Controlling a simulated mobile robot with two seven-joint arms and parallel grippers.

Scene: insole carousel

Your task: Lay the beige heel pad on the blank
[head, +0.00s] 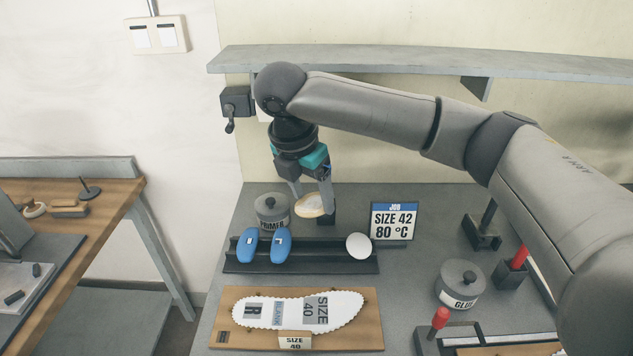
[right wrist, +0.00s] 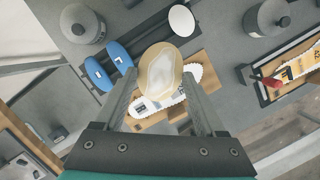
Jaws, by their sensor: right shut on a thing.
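My right gripper (head: 310,199) is shut on the beige heel pad (head: 309,207), holding it in the air above the back of the bench, near the primer pot. In the right wrist view the heel pad (right wrist: 160,68) sits between the fingertips and covers part of the blank behind it. The blank (head: 335,307) is a white insole shape with a scalloped edge, marked R and SIZE 40, lying flat on a brown board (head: 372,335). The pad is apart from the blank. My left gripper is in neither view.
A dark rack (head: 320,263) holds two blue pads (head: 281,245) and a white disc (head: 359,246). A primer pot (head: 272,210) stands behind it. A sign (head: 394,221) reads SIZE 42, 80 °C. A glue pot (head: 459,284) and a red-handled tool (head: 440,318) stand at the right. A shelf (head: 400,62) runs above.

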